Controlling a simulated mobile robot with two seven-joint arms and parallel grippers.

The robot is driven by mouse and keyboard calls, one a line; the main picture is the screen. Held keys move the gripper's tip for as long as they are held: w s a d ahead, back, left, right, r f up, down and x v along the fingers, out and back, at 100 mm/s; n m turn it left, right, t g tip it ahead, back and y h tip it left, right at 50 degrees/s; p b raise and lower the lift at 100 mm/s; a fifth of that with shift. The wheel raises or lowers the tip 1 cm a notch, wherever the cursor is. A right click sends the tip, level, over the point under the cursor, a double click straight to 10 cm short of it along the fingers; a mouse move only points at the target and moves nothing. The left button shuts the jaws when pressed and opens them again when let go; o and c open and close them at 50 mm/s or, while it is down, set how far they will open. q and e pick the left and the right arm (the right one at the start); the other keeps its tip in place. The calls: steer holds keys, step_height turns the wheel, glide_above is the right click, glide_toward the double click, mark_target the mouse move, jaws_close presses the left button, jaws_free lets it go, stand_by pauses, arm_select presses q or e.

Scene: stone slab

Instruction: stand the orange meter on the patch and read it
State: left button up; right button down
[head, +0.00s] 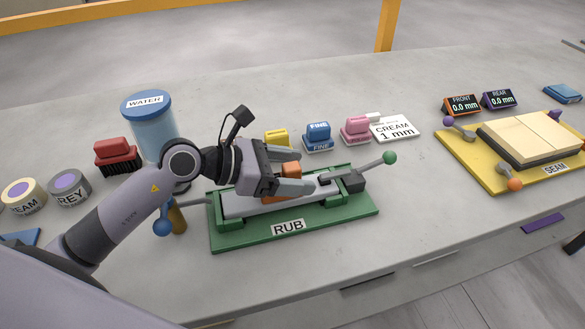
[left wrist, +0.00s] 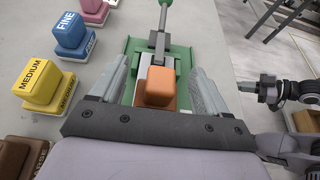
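An orange block (head: 291,169) sits on the stone slab (head: 240,206) held in the green RUB fixture (head: 330,217). It also shows in the left wrist view (left wrist: 160,84), upright on a brownish base. No readout shows on it, so I cannot tell whether it is the meter. My left gripper (head: 300,182) is low over the slab, its fingers either side of the block. In the left wrist view (left wrist: 162,85) gaps show between block and fingers, so it is open. The patch cannot be made out.
Yellow (head: 277,139), blue FINE (head: 318,133) and pink (head: 355,127) blocks stand behind the fixture. A WATER jar (head: 153,130) and red brush (head: 117,156) stand left. FRONT (head: 461,104) and REAR (head: 499,99) displays read 0.0 mm behind the yellow SEAM board (head: 474,174).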

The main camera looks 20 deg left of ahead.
arm_select(q)
steer(key=shift+r, duration=0.15)
steer(key=shift+a, duration=0.15)
steer(key=b+v, duration=0.2)
steer(key=v, duration=0.8)
steer(key=shift+s+a, duration=0.15)
steer(key=shift+s, duration=0.1)
steer(key=shift+s+a+r, duration=0.35)
steer(key=shift+a+r, duration=0.05)
steer(key=shift+a, duration=0.05)
